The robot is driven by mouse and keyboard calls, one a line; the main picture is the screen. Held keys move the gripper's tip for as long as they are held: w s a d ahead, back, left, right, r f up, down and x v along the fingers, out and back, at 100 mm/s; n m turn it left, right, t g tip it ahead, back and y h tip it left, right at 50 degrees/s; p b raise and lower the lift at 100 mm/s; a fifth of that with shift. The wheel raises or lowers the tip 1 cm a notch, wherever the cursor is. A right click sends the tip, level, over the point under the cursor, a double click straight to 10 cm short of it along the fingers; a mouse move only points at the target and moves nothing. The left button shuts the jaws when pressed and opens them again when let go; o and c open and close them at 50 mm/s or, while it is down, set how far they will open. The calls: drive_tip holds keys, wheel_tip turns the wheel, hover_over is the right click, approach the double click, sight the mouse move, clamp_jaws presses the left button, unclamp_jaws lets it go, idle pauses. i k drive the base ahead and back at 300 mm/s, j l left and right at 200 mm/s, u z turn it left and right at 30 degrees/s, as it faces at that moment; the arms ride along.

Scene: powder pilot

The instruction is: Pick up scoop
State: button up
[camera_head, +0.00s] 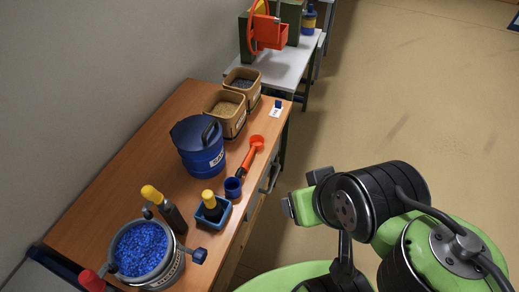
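The scoop (250,156) lies on the wooden bench near its right edge. It has an orange-red bowl at the far end and a dark handle with an orange part, pointing toward the near side. The scoop lies beside a blue lidded drum. My gripper (303,193) is at the end of my green and black arm, to the right of the bench and apart from the scoop. Its fingers are partly hidden by the arm, and I cannot tell whether they are open or shut. I see nothing held in it.
The blue drum (201,158), a small blue cup (233,188), a blue holder (214,221) with a yellow-topped tool, and a pot of blue granules (143,250) crowd the bench (106,165). Two tan bins (226,119) stand behind. The floor (400,110) at right is clear.

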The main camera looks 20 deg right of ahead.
sight(256, 142)
drive_tip(key=u, duration=1.85)
drive_tip(key=z, duration=1.85)
drive_tip(key=i+l+u, duration=0.15)
drive_tip(key=u, duration=0.25)
drive_tip(key=i+l+u, duration=0.2)
drive_tip(key=u, duration=0.2)
drive_tip(key=i+l+u, duration=0.1)
drive_tip(key=l+u, duration=0.15)
drive_tip(key=u, duration=0.15)
drive_tip(key=i+l+u, duration=0.1)
drive_tip(key=l+u, duration=0.3)
drive_tip(key=j, duration=0.1)
